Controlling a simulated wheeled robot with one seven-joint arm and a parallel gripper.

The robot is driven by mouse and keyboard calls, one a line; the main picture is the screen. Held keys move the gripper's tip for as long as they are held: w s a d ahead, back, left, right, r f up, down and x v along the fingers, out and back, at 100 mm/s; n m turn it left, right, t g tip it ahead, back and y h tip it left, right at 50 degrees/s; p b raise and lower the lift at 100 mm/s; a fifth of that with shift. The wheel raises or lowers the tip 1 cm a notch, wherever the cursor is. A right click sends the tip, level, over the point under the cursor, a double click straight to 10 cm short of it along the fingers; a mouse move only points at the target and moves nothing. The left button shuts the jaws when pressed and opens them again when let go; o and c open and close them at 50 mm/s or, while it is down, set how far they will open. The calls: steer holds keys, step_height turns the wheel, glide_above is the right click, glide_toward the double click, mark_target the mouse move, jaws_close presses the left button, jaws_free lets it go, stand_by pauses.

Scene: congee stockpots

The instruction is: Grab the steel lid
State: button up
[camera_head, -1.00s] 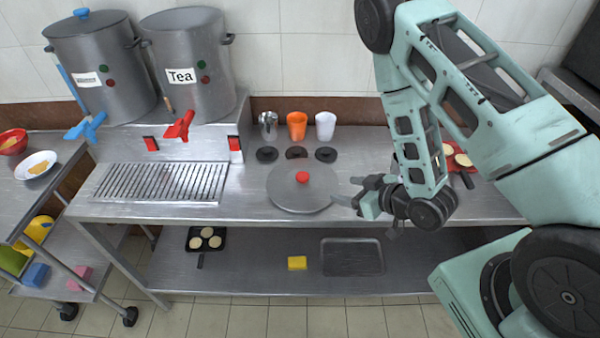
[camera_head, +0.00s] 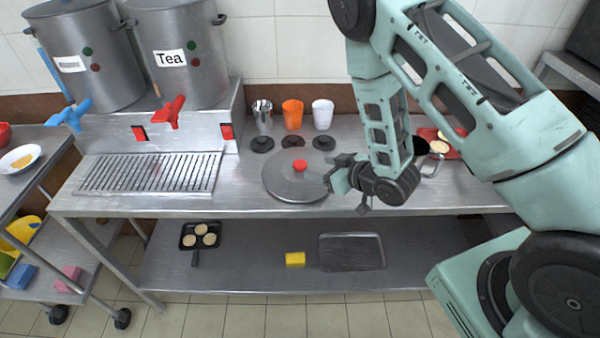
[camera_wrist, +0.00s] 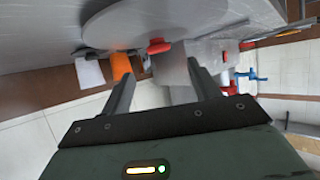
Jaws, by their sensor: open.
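The steel lid (camera_head: 292,188) is a flat round grey disc with a red knob (camera_head: 300,166) on top. It lies on the steel counter, in front of the cups, in the head view. My gripper (camera_head: 333,175) is just right of the lid, low over the counter, its fingers pointing left toward the knob. In the wrist view the lid (camera_wrist: 125,22) shows at the top, with its red knob (camera_wrist: 158,46) ahead of the space between my fingers (camera_wrist: 160,75). The fingers are apart and hold nothing. Whether a fingertip touches the lid's rim cannot be told.
A steel cup (camera_head: 263,113), an orange cup (camera_head: 292,114) and a white cup (camera_head: 322,113) stand behind the lid, with black lids (camera_head: 262,144) before them. Two large urns (camera_head: 180,55) stand back left, above a drip grate (camera_head: 150,173). A yellow sponge (camera_head: 295,258) lies on the lower shelf.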

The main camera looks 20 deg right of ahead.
mark_target(301, 164)
steer(key=shift+p+x, duration=1.5)
steer(key=shift+x, duration=2.2)
steer(key=c, duration=1.2)
